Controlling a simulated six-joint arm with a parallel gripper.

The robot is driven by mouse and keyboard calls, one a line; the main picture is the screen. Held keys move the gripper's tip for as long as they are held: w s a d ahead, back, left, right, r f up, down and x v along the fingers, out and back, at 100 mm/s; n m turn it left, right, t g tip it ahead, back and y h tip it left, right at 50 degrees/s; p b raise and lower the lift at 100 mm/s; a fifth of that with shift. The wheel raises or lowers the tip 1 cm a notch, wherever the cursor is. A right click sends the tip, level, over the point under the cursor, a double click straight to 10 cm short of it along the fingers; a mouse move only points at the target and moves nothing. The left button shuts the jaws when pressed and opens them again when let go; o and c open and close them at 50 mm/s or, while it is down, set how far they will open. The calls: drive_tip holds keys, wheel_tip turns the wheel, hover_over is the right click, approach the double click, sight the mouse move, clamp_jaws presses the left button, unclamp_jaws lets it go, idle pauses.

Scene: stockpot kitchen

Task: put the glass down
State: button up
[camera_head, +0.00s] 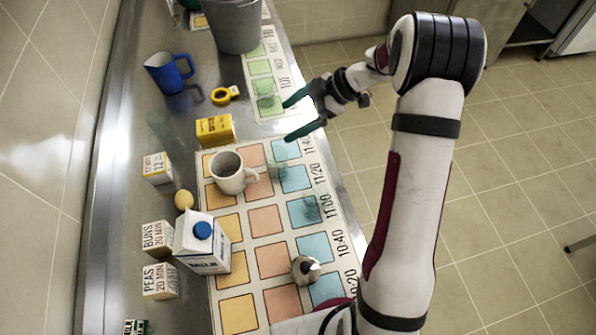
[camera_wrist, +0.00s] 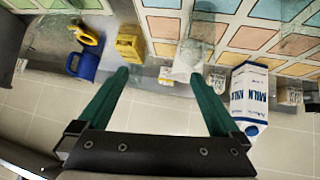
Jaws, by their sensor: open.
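Clear glasses are faint and hard to make out. One stands on a blue square of the printed mat (camera_head: 237,313), a see-through glass (camera_head: 308,210). Another glass (camera_head: 268,102) shows on a green square farther back. In the wrist view a clear glass (camera_wrist: 300,43) shows at the upper right and another glass (camera_wrist: 58,30) at the upper left. My gripper (camera_head: 298,115) has its two green fingers spread wide, above the mat's right edge. In the wrist view the gap between the fingertips (camera_wrist: 159,76) holds nothing. I cannot tell which glass the task means.
A white mug (camera_head: 230,173), yellow box (camera_head: 215,130), milk carton (camera_head: 203,244) and small kettle-like object (camera_head: 306,269) stand on or by the mat. Several squares are bare.

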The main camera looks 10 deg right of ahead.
drive_tip(key=w+d+r+m+t+h, duration=0.2)
drive_tip(key=w+r+m+t+h, duration=0.15)
drive_tip(key=r, duration=0.35)
drive_tip(key=w+d+r+m+t+h, duration=0.25)
drive_tip(key=w+r+m+t, duration=0.2)
drive_tip(key=r, duration=0.25)
drive_tip(key=s+d+r+m+h, duration=0.2)
drive_tip(key=s+d+m+h, duration=0.2)
drive_tip(key=s+m+h, duration=0.15)
drive_tip(key=s+a+f+m+g, duration=0.1)
drive_tip(key=s+f+m+g, duration=0.15)
drive_tip(key=s, duration=0.75)
drive_tip(key=s+a+f+m+g, duration=0.2)
drive_tip(key=s+m+g, duration=0.2)
drive_tip(key=s, duration=0.5)
drive_tip(key=s+a+f+m+g+y, duration=0.1)
drive_tip(key=s+a+g+y, duration=0.1)
drive_tip(key=s+a, duration=0.3)
drive_tip(key=s+a+f+m+g+y, duration=0.1)
drive_tip(key=s+a, duration=0.4)
drive_tip(key=s, duration=0.5)
drive_tip(key=shift+s+a+f+g+y, duration=0.3)
drive_tip(key=shift+s+f+g+y, duration=0.1)
drive_tip(key=shift+f+g+y, duration=0.25)
drive_tip(key=shift+r, duration=0.1)
